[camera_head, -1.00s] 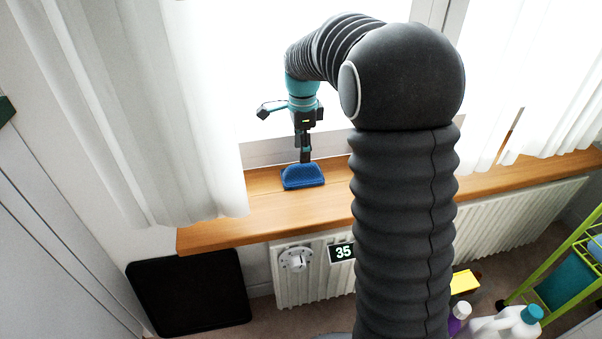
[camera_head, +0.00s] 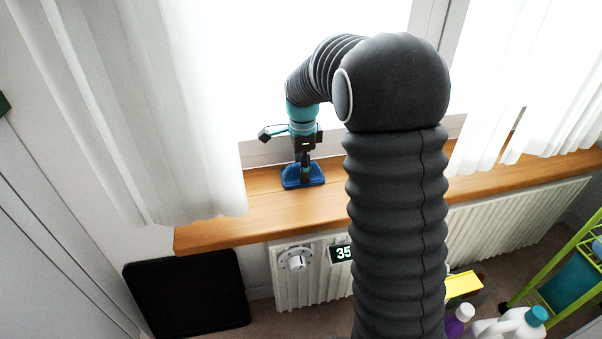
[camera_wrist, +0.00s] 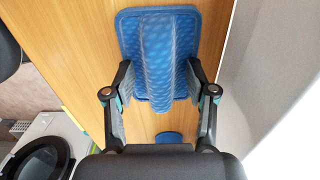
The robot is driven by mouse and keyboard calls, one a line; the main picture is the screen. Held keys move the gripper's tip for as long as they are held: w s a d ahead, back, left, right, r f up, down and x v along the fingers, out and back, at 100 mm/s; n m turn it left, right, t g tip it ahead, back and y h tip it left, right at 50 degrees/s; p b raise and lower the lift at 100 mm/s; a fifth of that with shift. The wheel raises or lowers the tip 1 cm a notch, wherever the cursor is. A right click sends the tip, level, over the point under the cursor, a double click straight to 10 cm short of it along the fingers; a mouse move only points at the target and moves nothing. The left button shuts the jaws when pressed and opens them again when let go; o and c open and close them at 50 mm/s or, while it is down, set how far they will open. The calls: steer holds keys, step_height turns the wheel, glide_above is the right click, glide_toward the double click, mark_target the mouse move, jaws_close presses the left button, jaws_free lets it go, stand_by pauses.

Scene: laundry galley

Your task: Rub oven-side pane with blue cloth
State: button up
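The blue cloth (camera_head: 291,182) lies on the wooden window sill, a flat pad with a raised ridge. In the wrist view the cloth (camera_wrist: 134,38) shows from above with its ridge running down between my fingers. My gripper (camera_head: 304,176) is down at the cloth; in the wrist view my gripper (camera_wrist: 162,80) has its fingers apart on either side of the ridge. Whether either finger touches the ridge I cannot tell. Behind the sill are a left pane (camera_head: 250,70) and a right pane (camera_head: 480,60), both very bright. No oven shows, so I cannot tell which is oven-side.
The sill (camera_head: 240,225) is clear left of the cloth. A white curtain (camera_head: 185,120) hangs at left, another (camera_head: 520,90) at right. Below are a radiator (camera_head: 500,225) with a dial (camera_head: 297,260), a black panel (camera_head: 190,290), bottles (camera_head: 510,325) and a green-framed cart (camera_head: 560,255).

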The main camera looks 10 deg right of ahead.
jaws_close()
steer(key=shift+r+p, duration=1)
steer(key=shift+r, duration=1.55)
